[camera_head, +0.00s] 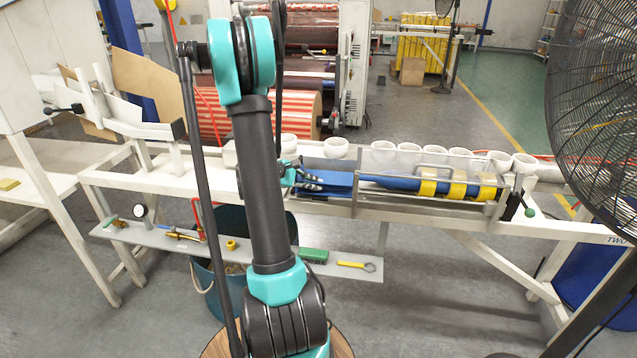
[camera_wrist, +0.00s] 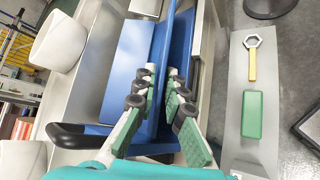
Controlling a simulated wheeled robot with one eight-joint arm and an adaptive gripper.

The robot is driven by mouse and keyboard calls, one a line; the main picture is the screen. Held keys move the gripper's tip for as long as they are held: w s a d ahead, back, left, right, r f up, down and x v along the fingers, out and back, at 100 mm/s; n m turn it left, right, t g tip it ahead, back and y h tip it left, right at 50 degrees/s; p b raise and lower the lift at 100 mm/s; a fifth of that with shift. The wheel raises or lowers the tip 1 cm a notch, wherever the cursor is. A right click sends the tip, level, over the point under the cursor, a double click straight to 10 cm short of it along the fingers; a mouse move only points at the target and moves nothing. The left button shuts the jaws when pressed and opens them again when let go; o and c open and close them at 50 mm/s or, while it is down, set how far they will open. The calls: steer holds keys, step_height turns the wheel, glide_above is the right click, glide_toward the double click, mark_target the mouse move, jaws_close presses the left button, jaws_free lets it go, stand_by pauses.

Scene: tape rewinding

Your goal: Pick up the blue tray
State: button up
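The blue tray (camera_head: 329,180) is a long, narrow trough lying along the bench, and it also fills the middle of the wrist view (camera_wrist: 122,65). Its right part lies beside the blue cylinder behind the clear guard. My gripper (camera_head: 308,181) is at the tray's left end. In the wrist view my gripper (camera_wrist: 161,72) has its green-padded fingers on either side of the tray's upright side wall. A gap shows between the fingers, and I see no clear firm contact with the wall.
White cups (camera_head: 336,148) line the bench behind the tray. A clear guard (camera_head: 376,160) and yellow-banded cylinder (camera_head: 428,188) are to the right. A large black fan (camera_head: 598,110) stands at right.

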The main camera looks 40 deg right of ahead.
steer(key=shift+f, duration=0.1)
steer(key=shift+c, duration=0.6)
jaws_close()
step_height(320, 180, up, 20)
steer(key=f, duration=0.1)
steer(key=shift+m+h, duration=0.6)
steer(key=shift+h, duration=0.1)
step_height(320, 180, down, 10)
steer(key=shift+a+r, duration=0.1)
steer(key=shift+r, duration=0.1)
steer(key=shift+f, duration=4.25)
steer(key=shift+f, duration=0.65)
